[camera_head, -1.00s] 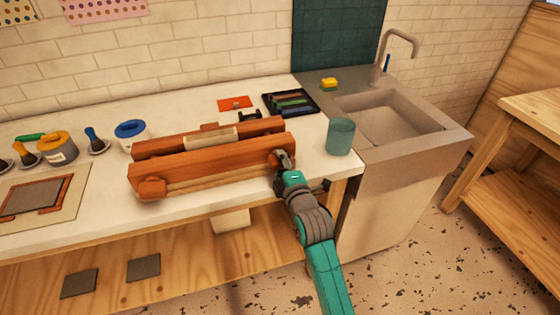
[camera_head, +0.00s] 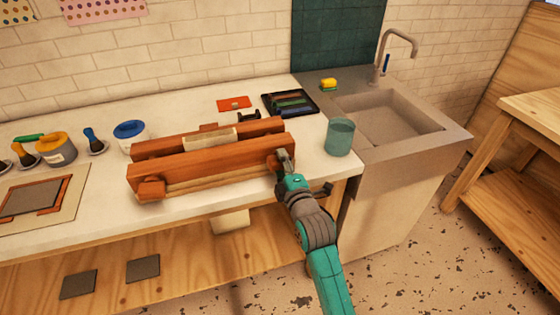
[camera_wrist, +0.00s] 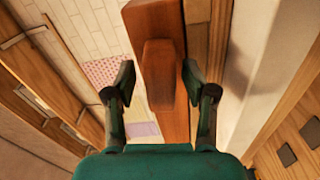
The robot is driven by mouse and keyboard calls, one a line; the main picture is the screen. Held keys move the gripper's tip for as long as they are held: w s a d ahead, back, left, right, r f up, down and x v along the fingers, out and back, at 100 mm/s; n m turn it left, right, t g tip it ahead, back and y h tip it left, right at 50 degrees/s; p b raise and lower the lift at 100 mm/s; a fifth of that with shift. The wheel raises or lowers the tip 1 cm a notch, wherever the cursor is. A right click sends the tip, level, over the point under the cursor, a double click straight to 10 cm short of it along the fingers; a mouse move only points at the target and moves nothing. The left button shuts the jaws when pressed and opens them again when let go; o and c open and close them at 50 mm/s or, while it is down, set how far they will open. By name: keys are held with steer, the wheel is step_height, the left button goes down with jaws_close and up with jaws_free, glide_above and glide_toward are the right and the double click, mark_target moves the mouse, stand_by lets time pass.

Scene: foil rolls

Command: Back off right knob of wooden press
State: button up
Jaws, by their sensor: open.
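The wooden press (camera_head: 215,165) is reddish-brown and lies on the white worktop, with two long parallel beams and pale material between them. Its left knob (camera_head: 151,188) is at the near left end of the front beam. Its right knob (camera_head: 272,160) is at the right end, partly hidden by my gripper (camera_head: 285,157). In the wrist view the right knob (camera_wrist: 160,75) stands between my open fingers (camera_wrist: 160,85), in front of the beam (camera_wrist: 172,25). Gaps show on both sides of it, so I see no grip on it.
A teal cup (camera_head: 340,137) stands right of the press, near the sink (camera_head: 395,120). Pots (camera_head: 57,150) and brushes stand to the left. The floor in front is clear.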

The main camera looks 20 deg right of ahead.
steer(key=s, duration=1)
steer(key=shift+s, duration=0.4)
steer(key=shift+d, duration=0.1)
steer(key=s+f+m+g, duration=0.1)
steer(key=s+f+m, duration=0.4)
steer(key=s, duration=0.6)
steer(key=s+f+m+g, duration=0.1)
steer(key=s+f+m, duration=0.2)
steer(key=s+f, duration=0.5)
steer(key=s+r+m, duration=0.2)
steer(key=s+m, duration=0.2)
steer(key=s, duration=0.7)
steer(key=s+r+m+g, duration=0.1)
steer(key=s+m, duration=0.3)
steer(key=s, duration=0.7)
steer(key=shift+s+r+m, duration=0.3)
steer(key=shift+r, duration=0.2)
